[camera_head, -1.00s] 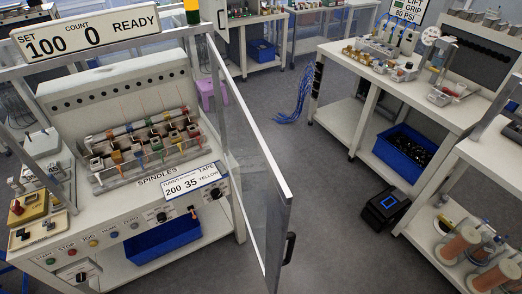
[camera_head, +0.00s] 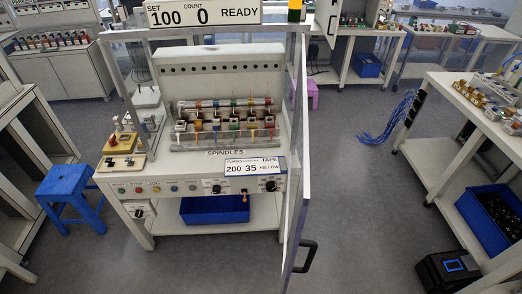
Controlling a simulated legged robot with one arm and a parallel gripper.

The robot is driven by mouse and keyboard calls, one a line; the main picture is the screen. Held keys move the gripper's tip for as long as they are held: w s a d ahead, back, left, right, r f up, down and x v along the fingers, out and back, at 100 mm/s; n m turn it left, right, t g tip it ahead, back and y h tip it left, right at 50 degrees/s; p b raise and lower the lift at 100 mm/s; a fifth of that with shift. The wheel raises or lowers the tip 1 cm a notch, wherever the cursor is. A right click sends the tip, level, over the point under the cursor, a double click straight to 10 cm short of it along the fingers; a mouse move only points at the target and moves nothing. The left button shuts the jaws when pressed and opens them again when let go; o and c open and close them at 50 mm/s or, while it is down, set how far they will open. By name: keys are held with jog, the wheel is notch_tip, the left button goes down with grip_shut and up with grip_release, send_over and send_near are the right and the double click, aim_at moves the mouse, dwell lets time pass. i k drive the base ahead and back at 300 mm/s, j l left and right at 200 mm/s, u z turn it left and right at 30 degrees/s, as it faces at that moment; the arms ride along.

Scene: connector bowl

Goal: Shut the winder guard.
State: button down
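The winder (camera_head: 217,110) stands at the centre, its row of spindles (camera_head: 222,127) uncovered at the front. The winder guard (camera_head: 296,225) is a clear framed panel at the machine's right side. It stands open, swung out towards me, and I see it almost edge-on. Its dark handle (camera_head: 307,257) sticks out to the right near the low front end. A sign on top (camera_head: 203,13) reads set 100, count 0, ready. My gripper is not in view, so nothing shows of its state.
A blue stool (camera_head: 70,193) stands left of the winder. A blue bin (camera_head: 213,210) sits on its lower shelf. At right are a workbench (camera_head: 430,155) with hanging blue cables (camera_head: 388,117) and a black box (camera_head: 447,269) on the floor. The floor between guard and workbench is clear.

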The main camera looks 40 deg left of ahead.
aim_at(302, 199)
jog(key=i+u, duration=0.2)
jog(key=u, duration=0.25)
jog(key=i+u, duration=0.2)
jog(key=u, duration=0.25)
jog(key=i+l+u, duration=0.15)
jog(key=u, duration=0.3)
jog(key=i+l+u, duration=0.15)
jog(key=u, duration=0.35)
jog(key=k+j+u, duration=0.1)
jog(key=k, duration=0.55)
jog(key=k+j+u, duration=0.1)
jog(key=k, duration=0.5)
jog(key=j, duration=0.1)
